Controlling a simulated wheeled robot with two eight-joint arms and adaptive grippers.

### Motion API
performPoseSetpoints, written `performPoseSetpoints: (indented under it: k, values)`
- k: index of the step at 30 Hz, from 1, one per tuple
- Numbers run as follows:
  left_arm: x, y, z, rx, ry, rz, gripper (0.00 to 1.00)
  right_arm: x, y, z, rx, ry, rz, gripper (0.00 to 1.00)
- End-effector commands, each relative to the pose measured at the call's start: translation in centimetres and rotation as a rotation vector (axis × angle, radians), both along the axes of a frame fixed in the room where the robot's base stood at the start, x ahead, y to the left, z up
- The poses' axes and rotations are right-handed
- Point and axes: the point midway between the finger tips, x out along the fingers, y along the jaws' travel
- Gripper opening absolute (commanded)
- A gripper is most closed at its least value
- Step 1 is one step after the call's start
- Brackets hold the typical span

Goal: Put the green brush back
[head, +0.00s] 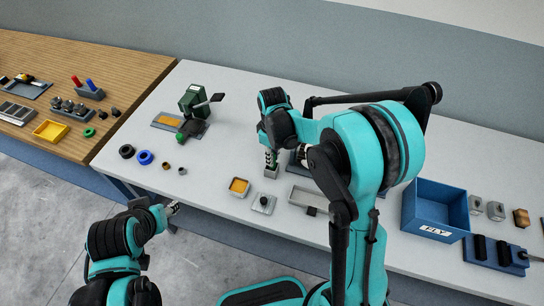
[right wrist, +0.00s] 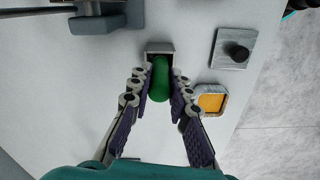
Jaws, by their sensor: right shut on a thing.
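The green brush (right wrist: 160,80) is an upright-looking rounded green piece between the fingers of my right gripper (right wrist: 159,90) in the right wrist view. The fingers are shut on it from both sides. Its far end overlaps a small grey square holder (right wrist: 157,47); I cannot tell whether it is inside or just above it. My left gripper (head: 173,208) hangs at the table's front edge, too small to tell open from shut.
Close by are a dish with orange contents (head: 239,186), a grey block with a black knob (head: 263,203) and a grey tray (head: 305,198). A blue FLY bin (head: 434,211) stands right, a green machine (head: 194,100) left. The table between the rings (head: 145,157) and dish is mostly clear.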

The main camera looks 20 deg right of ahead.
Motion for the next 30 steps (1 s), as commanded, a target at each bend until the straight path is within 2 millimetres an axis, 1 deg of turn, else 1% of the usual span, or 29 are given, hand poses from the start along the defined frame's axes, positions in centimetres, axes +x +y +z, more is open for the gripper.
performPoseSetpoints:
  k: [3, 4, 6, 15, 19, 23, 27, 30]
  values:
    - [0.0, 0.0, -0.5, 0.000, 0.000, 0.000, 0.46, 0.0, 0.0, -0.6, 0.000, 0.000, 0.000, 0.00]
    - [0.0, 0.0, -0.5, 0.000, 0.000, 0.000, 0.46, 0.0, 0.0, -0.5, 0.000, 0.000, 0.000, 0.23]
    - [0.0, 0.0, -0.4, 0.000, 0.000, 0.000, 0.46, 0.0, 0.0, -0.4, 0.000, 0.000, 0.000, 0.39]
    - [0.0, 0.0, -0.3, 0.000, 0.000, 0.000, 0.46, 0.0, 0.0, -0.3, 0.000, 0.000, 0.000, 0.39]
    - [0.0, 0.0, 0.5, 0.000, 0.000, 0.000, 0.46, 0.0, 0.0, 0.6, 0.000, 0.000, 0.000, 0.39]
    - [0.0, 0.0, 1.1, 0.000, 0.000, 0.000, 0.46, 0.0, 0.0, 3.1, 0.000, 0.000, 0.000, 0.39]
    - [0.0, 0.0, 1.9, 0.000, 0.000, 0.000, 0.46, 0.0, 0.0, 6.4, 0.000, 0.000, 0.000, 0.39]
    - [0.0, 0.0, 2.4, 0.000, 0.000, 0.000, 0.46, 0.0, 0.0, 8.6, 0.000, 0.000, 0.000, 0.39]
